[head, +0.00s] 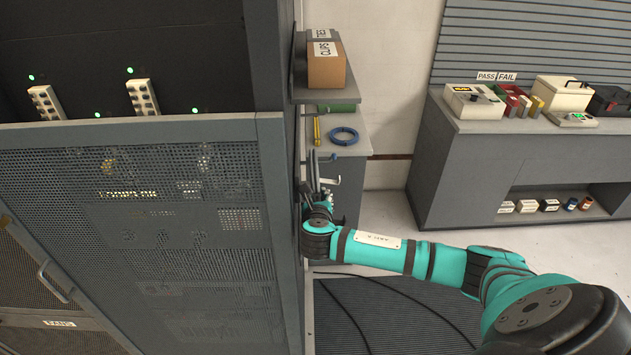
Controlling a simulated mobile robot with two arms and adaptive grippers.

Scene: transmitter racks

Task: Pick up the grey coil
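I cannot make out a grey coil in the head view. A blue ring-shaped coil (344,136) lies on the grey worktop (350,150) behind the rack. My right gripper (325,198) is beside the rack's right edge, below and in front of that worktop. Its fingers are small and partly hidden, so I cannot tell whether they are open or shut, or whether they hold anything. Thin hook-like parts (329,180) show just above it. My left gripper is not in view.
A tall grey rack (270,200) with a perforated panel fills the left. Cardboard boxes (326,68) stand on a shelf above the worktop. A grey bench (450,170) with instruments and bins stands at the right. Black cables (350,318) cross the floor mat. Open floor lies before the bench.

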